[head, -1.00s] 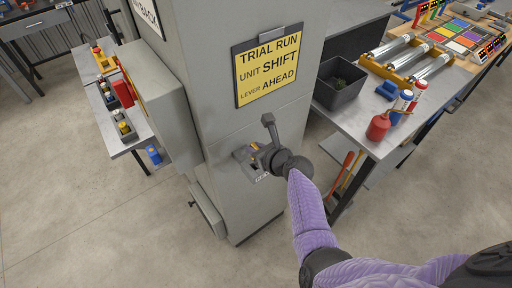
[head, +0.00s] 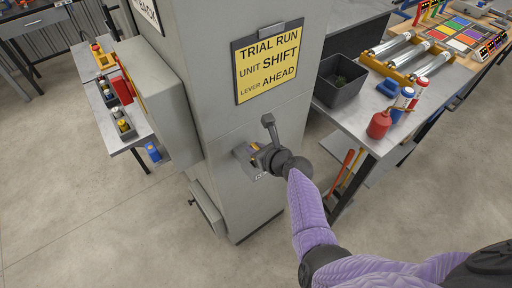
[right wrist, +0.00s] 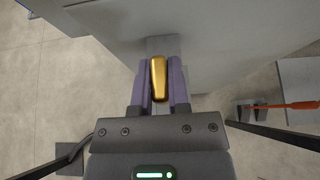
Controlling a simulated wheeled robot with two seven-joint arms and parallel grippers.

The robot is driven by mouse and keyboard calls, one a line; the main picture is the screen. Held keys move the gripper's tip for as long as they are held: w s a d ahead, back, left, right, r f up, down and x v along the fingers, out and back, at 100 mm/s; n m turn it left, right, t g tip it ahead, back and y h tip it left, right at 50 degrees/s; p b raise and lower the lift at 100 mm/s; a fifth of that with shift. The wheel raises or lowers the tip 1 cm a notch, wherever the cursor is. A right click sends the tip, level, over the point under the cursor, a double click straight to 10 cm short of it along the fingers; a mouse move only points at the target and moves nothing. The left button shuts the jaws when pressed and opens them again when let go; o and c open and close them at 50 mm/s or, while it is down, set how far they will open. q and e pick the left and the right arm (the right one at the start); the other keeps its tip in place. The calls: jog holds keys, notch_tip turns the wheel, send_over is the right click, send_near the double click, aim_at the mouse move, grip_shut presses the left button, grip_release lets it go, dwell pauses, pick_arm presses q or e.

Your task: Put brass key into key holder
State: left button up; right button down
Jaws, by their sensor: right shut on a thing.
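My right gripper (head: 260,157) is at the front face of the grey column, shut on the brass key. In the right wrist view the key (right wrist: 159,80) is a gold, tapered piece between the two purple-grey fingers. Its far end meets a grey block (right wrist: 160,45) on the column, and I cannot tell how far it reaches in. In the head view a grey fitting (head: 243,153), seemingly the key holder, sticks out of the column and is partly hidden by the gripper. My left gripper is not in view.
A dark lever (head: 268,124) stands up just above the gripper. A yellow sign (head: 268,63) hangs above it on the column. A grey box (head: 172,100) juts out at left. A workbench (head: 350,118) with a dark bin (head: 340,80) and bottles stands at right.

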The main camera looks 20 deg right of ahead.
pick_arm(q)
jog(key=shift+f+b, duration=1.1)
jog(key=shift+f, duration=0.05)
pick_arm(e)
jog(key=shift+f, duration=1.45)
jog(key=c, duration=0.5)
grip_release()
jog(key=shift+c, duration=0.2)
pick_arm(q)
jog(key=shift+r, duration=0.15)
pick_arm(e)
jog(key=shift+r, duration=0.15)
